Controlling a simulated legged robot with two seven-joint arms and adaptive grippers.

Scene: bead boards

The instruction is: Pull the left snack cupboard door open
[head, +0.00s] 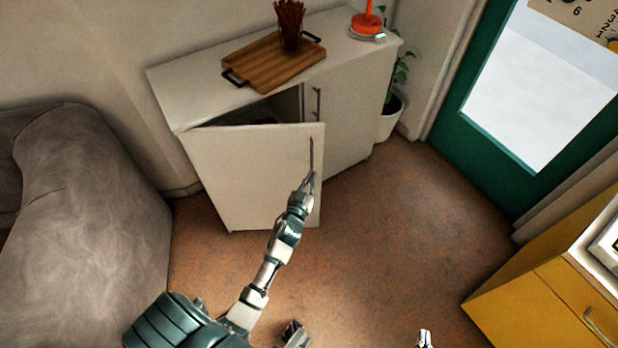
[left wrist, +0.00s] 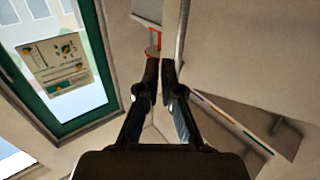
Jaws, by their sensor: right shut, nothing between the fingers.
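The white snack cupboard (head: 225,95) stands against the back wall. Its left door (head: 245,170) is ajar, swung out from the front, with a dark gap into the cupboard above it. A slim upright handle (head: 311,152) is near the door's right edge. My left gripper (head: 309,180) is at the handle's lower end. In the left wrist view its two fingertips (left wrist: 161,68) are close together, with a thin bar, apparently the handle (left wrist: 181,40), beside the right finger. Whether they clasp it is unclear. My right gripper (head: 425,338), at the bottom edge, is shut and empty.
A wooden board (head: 270,65) and a cup of brown sticks (head: 290,25) are on the cupboard top, with a red object (head: 366,20). A grey sofa (head: 95,200) is left, a yellow cabinet (head: 545,290) right. The floor (head: 390,230) between is clear.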

